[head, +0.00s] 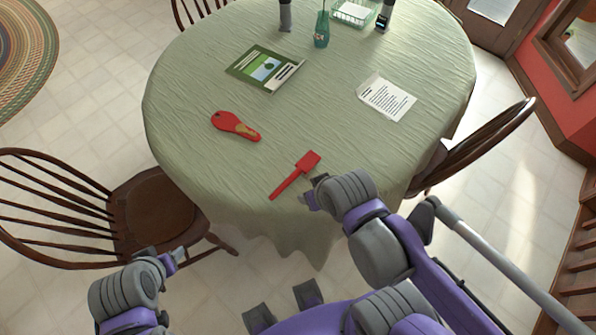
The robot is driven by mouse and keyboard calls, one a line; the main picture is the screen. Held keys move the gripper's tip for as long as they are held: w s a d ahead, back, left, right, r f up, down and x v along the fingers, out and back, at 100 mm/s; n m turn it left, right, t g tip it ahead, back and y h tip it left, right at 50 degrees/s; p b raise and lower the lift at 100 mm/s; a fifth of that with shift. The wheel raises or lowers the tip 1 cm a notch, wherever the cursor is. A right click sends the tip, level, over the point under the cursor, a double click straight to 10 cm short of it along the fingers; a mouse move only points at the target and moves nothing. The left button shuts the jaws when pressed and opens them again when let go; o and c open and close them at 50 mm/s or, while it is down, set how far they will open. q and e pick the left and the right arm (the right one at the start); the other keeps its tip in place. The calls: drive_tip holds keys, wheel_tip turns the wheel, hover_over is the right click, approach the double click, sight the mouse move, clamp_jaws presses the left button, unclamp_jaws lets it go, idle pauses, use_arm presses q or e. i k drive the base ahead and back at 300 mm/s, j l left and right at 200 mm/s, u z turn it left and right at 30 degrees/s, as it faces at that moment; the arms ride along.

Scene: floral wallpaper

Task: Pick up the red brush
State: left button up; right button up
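A red brush (296,174), with a flat rectangular head and a thin straight handle, lies on the near part of the round table (215,85). Its head points up and right, its handle toward the table's near edge. My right gripper (312,190) is just right of the brush, over the near edge of the table. Its fingers look apart, with nothing seen between them; I cannot tell its exact height. My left gripper (167,258) is at the lower left, off the table, near a chair, with its fingers apart and empty.
A red paddle-shaped item (236,126) with a brown pattern lies left of the brush. Wooden chairs stand left (155,208) and right (480,145).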

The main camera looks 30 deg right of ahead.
sight(307, 163)
drive_tip(key=u, duration=0.65)
drive_tip(key=k+l+u, duration=0.1)
drive_tip(key=l+u, duration=0.15)
drive_tip(key=u, duration=0.2)
drive_tip(key=k+l+u, duration=0.15)
drive_tip(key=u, duration=0.3)
drive_tip(key=k+l+u, duration=0.15)
drive_tip(key=u, duration=0.35)
drive_tip(key=k+l+u, duration=0.2)
drive_tip(key=k, duration=0.45)
drive_tip(key=k+l+u, duration=0.2)
drive_tip(key=k, duration=0.4)
